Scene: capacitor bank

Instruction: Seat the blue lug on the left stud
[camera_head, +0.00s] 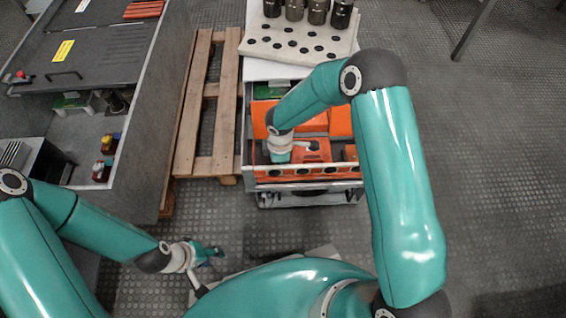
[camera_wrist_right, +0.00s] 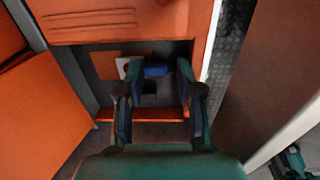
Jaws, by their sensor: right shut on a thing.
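The blue lug (camera_wrist_right: 156,71) is between the fingertips of my right gripper (camera_wrist_right: 157,80) in the right wrist view, and the fingers are shut on it. The lug is above a dark recess between orange blocks. A pale plate (camera_wrist_right: 124,66) lies left of the lug, partly hidden by a finger. I cannot make out the left stud. In the head view my right gripper (camera_head: 280,155) points down into the orange bank, and its fingertips are hidden. My left gripper (camera_head: 212,252) is over the floor at lower left, away from the bank; its jaw opening is unclear.
Orange blocks (camera_head: 310,148) fill the open bank, whose front rail (camera_head: 300,173) has several holes. A perforated board (camera_head: 275,45) with dark cylinders stands behind. A wooden pallet (camera_head: 188,120) and a grey cabinet (camera_head: 145,130) are at left.

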